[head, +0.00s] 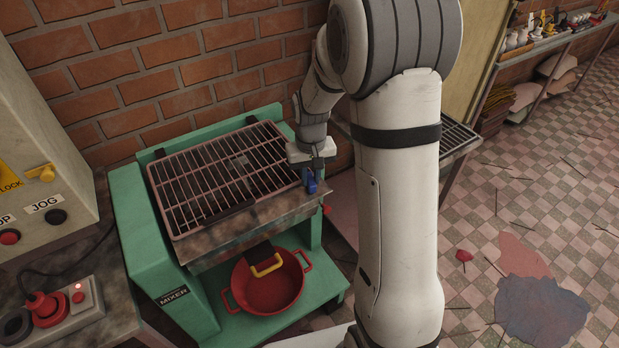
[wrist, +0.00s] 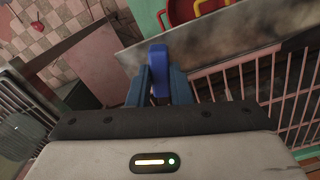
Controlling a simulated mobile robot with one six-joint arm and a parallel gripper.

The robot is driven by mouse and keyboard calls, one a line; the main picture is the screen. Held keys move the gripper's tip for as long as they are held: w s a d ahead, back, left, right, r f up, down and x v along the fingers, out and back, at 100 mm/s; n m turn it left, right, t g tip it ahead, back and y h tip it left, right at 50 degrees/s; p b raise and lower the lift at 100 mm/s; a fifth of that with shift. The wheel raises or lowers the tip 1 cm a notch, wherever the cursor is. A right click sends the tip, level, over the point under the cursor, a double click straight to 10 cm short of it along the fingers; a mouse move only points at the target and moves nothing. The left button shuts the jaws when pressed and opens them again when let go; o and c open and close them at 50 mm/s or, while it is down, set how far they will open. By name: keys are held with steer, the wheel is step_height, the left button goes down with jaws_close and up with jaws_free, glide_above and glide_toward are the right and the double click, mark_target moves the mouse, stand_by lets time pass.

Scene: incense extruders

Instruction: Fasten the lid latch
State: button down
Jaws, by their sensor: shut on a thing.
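The lid is a pink wire grate (head: 225,175) lying closed over the trough of the green mixer (head: 140,225). It also shows at the right of the wrist view (wrist: 275,95). The blue latch (head: 311,182) is at the right front corner of the lid, by the trough's metal front edge. In the wrist view the latch (wrist: 158,70) stands up between the fingers. My gripper (wrist: 159,84) is shut on the latch, with a blue-grey finger on each side. In the head view my gripper (head: 310,172) comes down from above, and its fingers partly hide the latch.
A control box with a red button (head: 78,297) is at the lower left. A brick wall (head: 170,70) stands close behind. A slatted rack (head: 458,137) is to the right. The checkered floor at the right is mostly open.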

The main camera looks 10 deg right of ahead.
mark_target(310, 179)
steer(key=shift+w+n, duration=0.1)
steer(key=shift+n, duration=1.6)
steer(key=shift+r+b, duration=0.1)
steer(key=shift+b, duration=0.2)
steer(key=c, duration=1.3)
jaws_free()
steer(key=shift+r, duration=3.85)
